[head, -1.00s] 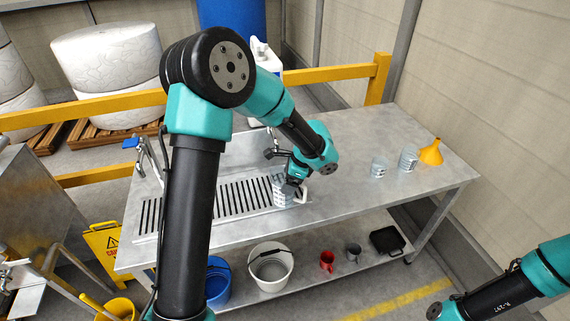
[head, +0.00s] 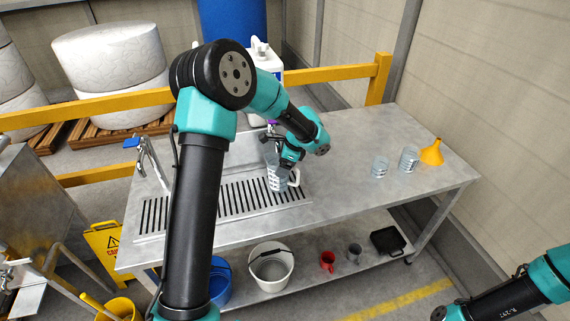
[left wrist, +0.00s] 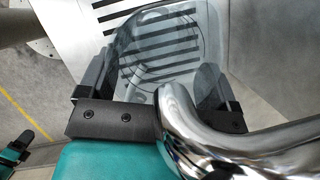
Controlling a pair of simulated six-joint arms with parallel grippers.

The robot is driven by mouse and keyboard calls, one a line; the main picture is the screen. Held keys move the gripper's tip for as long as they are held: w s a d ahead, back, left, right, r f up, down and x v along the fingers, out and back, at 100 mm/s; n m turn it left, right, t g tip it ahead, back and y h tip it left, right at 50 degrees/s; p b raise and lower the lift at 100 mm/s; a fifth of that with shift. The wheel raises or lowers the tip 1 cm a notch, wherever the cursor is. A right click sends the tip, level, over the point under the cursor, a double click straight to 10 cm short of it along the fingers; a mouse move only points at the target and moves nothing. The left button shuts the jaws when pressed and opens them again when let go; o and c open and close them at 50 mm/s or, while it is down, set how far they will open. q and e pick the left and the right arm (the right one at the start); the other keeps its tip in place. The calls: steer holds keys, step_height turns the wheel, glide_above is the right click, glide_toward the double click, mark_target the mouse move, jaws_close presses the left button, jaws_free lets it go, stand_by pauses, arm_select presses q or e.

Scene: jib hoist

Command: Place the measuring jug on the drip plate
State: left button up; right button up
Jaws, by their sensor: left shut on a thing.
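The clear measuring jug (head: 276,180), with white scale marks and a pale handle, is upright over the right end of the slotted drip plate (head: 306,193). I cannot tell whether its base touches the plate. My left gripper (head: 276,152) is shut on the jug near its upper part. In the left wrist view the fingers of my left gripper (left wrist: 155,78) lie on either side of the see-through jug (left wrist: 150,30), and the plate's dark slots show through it.
A curved chrome pipe (left wrist: 230,145) is very close to the gripper in the left wrist view. Two clear beakers (head: 379,167) (head: 409,159) and a yellow funnel (head: 431,152) stand at the table's right. A tap (head: 150,160) stands at left. The table's middle right is clear.

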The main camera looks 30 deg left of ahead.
arm_select(q)
steer(key=shift+f, duration=0.15)
steer(key=o, duration=1)
steer(key=v, duration=1.2)
steer(key=shift+d, duration=0.1)
